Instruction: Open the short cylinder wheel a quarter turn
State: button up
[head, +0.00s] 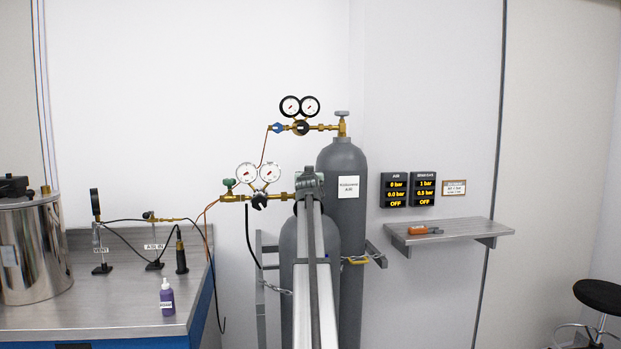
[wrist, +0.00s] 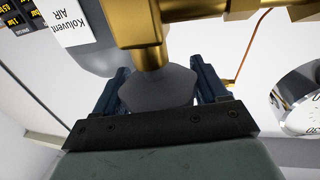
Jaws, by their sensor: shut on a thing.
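The short grey cylinder (head: 287,262) stands in front of the tall one, partly covered by my arm. Its wheel, a grey lobed knob (wrist: 158,90), shows in the wrist view below a brass valve body (wrist: 140,30). My gripper (wrist: 160,72) is shut on the wheel, with one dark blue finger on either side of it. In the head view my gripper (head: 309,183) is at the top of the short cylinder and hides the wheel. The short cylinder's brass regulator (head: 258,197), with two round gauges, extends left from there.
The tall grey cylinder (head: 346,160) with its own regulator (head: 301,127) stands close behind. A chain (head: 277,288) and a side bracket (head: 376,255) are beside the cylinders. A bench (head: 130,305) is at left, a wall shelf (head: 450,232) at right.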

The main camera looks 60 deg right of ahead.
jog(key=shift+w+a+n+t+y, duration=0.15)
jog(key=shift+n+t+y, duration=1.45)
jog(key=shift+y, duration=0.2)
jog(key=shift+w+a+n+t+y, duration=0.1)
jog(key=shift+w+n+t+y, duration=0.05)
jog(key=shift+n+t+y, duration=1.55)
jog(key=n+t+y, duration=0.1)
jog(key=n+y, duration=0.1)
jog(key=y, duration=0.1)
jog(key=shift+a+y, duration=0.15)
jog(key=shift+y, duration=0.15)
jog(key=shift+w+a+n+y, duration=0.1)
jog(key=shift+a+n+y, duration=0.1)
jog(key=shift+n+y, duration=0.7)
jog(key=shift+f+t+y, duration=0.1)
jog(key=shift+t+y, duration=0.2)
jog(key=shift+y, duration=0.1)
jog(key=o, duration=1)
jog(key=shift+c, duration=0.2)
jog(key=s+a, duration=0.1)
jog(key=s, duration=1.2)
jog(key=shift+s+a, duration=0.3)
jog(key=shift+s, duration=0.1)
